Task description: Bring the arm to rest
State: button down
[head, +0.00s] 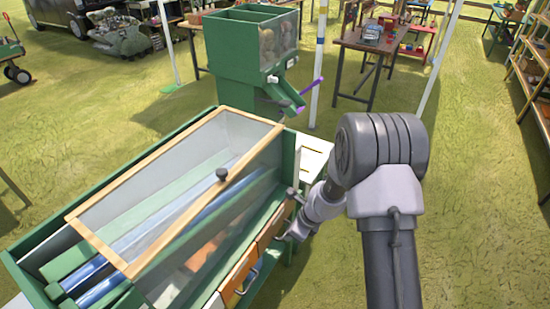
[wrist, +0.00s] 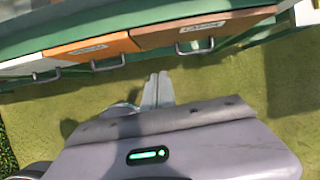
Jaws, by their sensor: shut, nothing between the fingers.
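My arm is bent in the head view, with its large grey elbow at the right and its wrist reaching down to the left. My gripper (head: 285,238) is beside the front of a green cabinet (head: 28,280) with a wood-framed clear lid (head: 185,185). In the wrist view my gripper (wrist: 158,88) is shut and empty, its two pale fingers together. The fingers point toward a row of drawers, with a brown drawer (wrist: 205,30) and an orange drawer (wrist: 92,50) just beyond. Grass shows around the fingers, and I cannot tell the exact gap to the drawers.
A green dispenser (head: 235,45) with a clear bin stands behind the cabinet. A white surface (head: 315,152) lies between cabinet and arm. Drawer handles (wrist: 195,50) stick out near the fingers. Brown tables (head: 375,45) and shelves (head: 535,75) stand farther off. Open grass (head: 480,200) lies at the right.

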jog(key=s+a+r+n+t+b, duration=0.1)
jog(key=s+r+n+b, duration=0.3)
jog(key=r, duration=0.6)
jog(key=s+r+n+t, duration=0.1)
jog(key=s+r+n, duration=0.3)
jog(key=r, duration=0.5)
jog(key=s+d+r+n+b, duration=0.2)
jog(key=s+n, duration=0.4)
jog(key=s, duration=0.3)
jog(key=s+d+r+n+t+h+b, duration=0.1)
jog(key=s+r+n, duration=0.3)
jog(key=s, duration=0.5)
jog(key=shift+d+n+h+b, duration=0.3)
jog(key=shift+d+n+b, duration=0.15)
jog(key=shift+n, duration=0.45)
jog(key=shift+r, duration=0.1)
